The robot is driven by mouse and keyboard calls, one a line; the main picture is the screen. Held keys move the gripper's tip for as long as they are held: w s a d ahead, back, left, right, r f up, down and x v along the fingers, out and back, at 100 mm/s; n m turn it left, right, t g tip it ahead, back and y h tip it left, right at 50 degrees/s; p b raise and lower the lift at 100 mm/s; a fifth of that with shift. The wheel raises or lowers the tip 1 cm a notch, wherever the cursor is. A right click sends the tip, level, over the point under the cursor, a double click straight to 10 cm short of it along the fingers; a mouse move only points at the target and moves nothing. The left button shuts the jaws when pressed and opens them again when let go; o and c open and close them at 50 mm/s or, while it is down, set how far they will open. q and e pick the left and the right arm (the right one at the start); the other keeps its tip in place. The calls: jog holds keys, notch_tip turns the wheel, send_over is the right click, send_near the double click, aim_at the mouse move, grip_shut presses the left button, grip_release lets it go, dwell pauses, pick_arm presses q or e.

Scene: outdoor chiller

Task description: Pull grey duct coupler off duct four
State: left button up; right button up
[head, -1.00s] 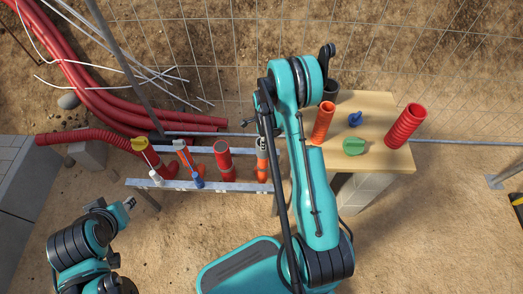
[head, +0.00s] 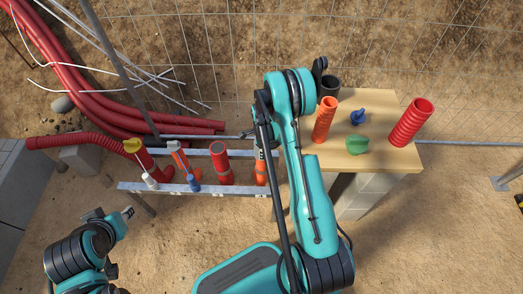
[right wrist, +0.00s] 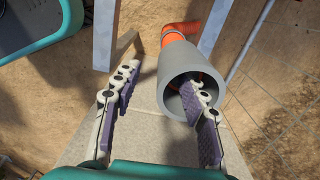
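The grey duct coupler (right wrist: 192,78) shows in the right wrist view as a wide grey tube, its open end towards the camera. It sits around the end of orange duct four (right wrist: 184,32). My right gripper (right wrist: 160,82) is open. Its left finger is left of the coupler, and its right fingertip overlaps the coupler's open mouth; whether it is inside cannot be told. In the head view my right arm hides most of this gripper and coupler, and part of orange duct four (head: 260,177) shows. My left gripper (head: 126,213) is far from it, at the lower left.
A metal rail frame (head: 225,189) holds other ducts, including a red one (head: 221,165) beside duct four. Bare ground lies in front.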

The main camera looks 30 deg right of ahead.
grip_shut()
jog(key=shift+r, duration=0.15)
jog(key=shift+r, duration=0.3)
jog(key=shift+r, duration=0.15)
jog(key=shift+r, duration=0.15)
jog(key=shift+r+p, duration=2.2)
jog(key=shift+r, duration=1.4)
